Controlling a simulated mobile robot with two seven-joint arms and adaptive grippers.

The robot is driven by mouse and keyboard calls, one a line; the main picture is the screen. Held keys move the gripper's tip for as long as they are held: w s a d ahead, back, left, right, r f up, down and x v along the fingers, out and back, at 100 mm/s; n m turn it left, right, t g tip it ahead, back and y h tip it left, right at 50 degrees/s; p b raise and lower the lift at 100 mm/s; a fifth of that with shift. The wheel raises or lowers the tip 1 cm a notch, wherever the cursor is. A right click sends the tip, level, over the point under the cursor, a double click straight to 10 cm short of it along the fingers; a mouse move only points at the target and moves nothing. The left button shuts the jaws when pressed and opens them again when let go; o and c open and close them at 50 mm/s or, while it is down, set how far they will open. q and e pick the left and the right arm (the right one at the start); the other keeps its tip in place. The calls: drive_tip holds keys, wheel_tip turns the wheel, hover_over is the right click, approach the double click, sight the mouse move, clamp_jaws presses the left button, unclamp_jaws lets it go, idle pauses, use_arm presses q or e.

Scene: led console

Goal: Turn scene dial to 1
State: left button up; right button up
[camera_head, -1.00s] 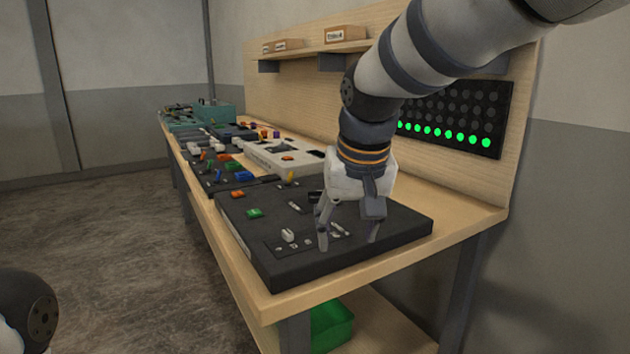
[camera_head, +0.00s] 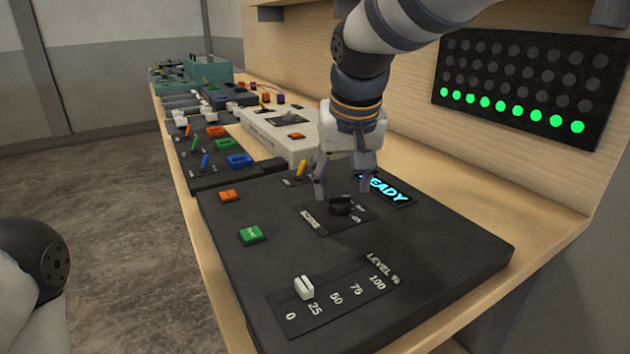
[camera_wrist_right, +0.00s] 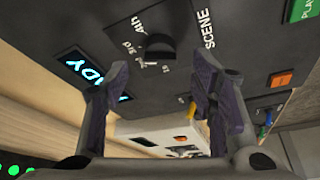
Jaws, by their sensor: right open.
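The scene dial is a black round knob (camera_head: 341,205) on a small labelled plate on the dark console (camera_head: 450,236). In the right wrist view the knob (camera_wrist_right: 160,50) shows beside the word SCENE, with small position marks such as 3rd and 4th around it. My right gripper (camera_head: 343,192) is open, just above and behind the dial. In the wrist view its two fingers (camera_wrist_right: 160,85) are spread, with the knob beyond and between them, apart from both. The left gripper is out of view; only part of my left arm shows at the lower left.
The console also holds a lit READY display (camera_head: 388,190), a green button (camera_head: 251,234), an orange button (camera_head: 228,195) and a white level slider (camera_head: 304,287). A white console (camera_head: 285,137) and other panels stand farther along the bench. An LED board (camera_head: 530,85) has its bottom row lit green.

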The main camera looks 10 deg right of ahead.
sight(340, 197)
drive_tip(key=shift+x, duration=1.85)
drive_tip(key=c, duration=1.1)
drive_tip(key=shift+c, duration=0.2)
